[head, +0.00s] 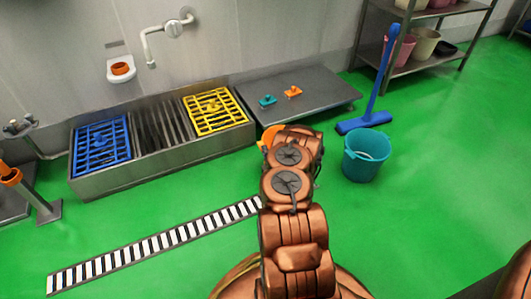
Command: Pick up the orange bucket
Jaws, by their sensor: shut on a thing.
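A piece of the orange bucket (268,137) shows in the head view, just left of the far end of my copper-coloured arm. Most of the bucket is hidden behind my arm, in front of the grey platform. My gripper is hidden behind my own arm links, so its fingers and their contact with the bucket cannot be seen. Whether the bucket is on the floor or raised cannot be told.
A teal bucket (366,160) stands on the green floor to the right, with a blue broom (377,85) behind it. A metal trough (160,158) and a low grey platform (325,92) line the wall. A striped floor drain (150,246) lies left.

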